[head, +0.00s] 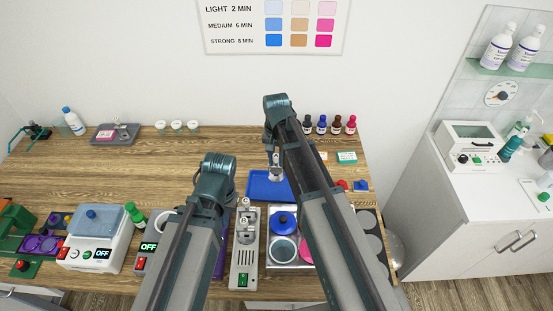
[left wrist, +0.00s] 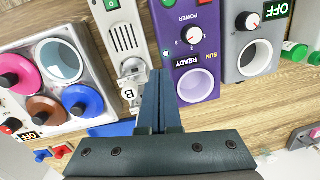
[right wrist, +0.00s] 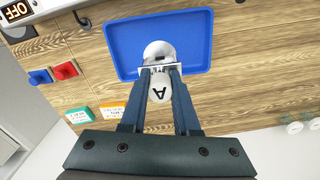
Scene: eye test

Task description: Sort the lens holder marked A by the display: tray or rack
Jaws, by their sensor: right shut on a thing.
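My right gripper (right wrist: 158,72) is shut on the lens holder marked A (right wrist: 159,88), a pale piece with a round end. It is over the blue tray (right wrist: 205,40); I cannot tell whether it touches it. In the head view the holder (head: 276,174) hangs at the tray (head: 256,193). My left gripper (left wrist: 158,82) is shut and empty, beside a holder marked B (left wrist: 130,94) at the end of a white slotted unit (left wrist: 124,36). The purple device (left wrist: 190,50) reads READY and SUN; its body is mostly hidden by my left arm in the head view.
A pan unit with a blue lid (head: 284,221) stands right of the white unit. A white machine reading OFF (head: 96,236) is at the left. Small bottles (head: 322,125) and white cups (head: 177,126) line the back. The wood between is clear at the left middle.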

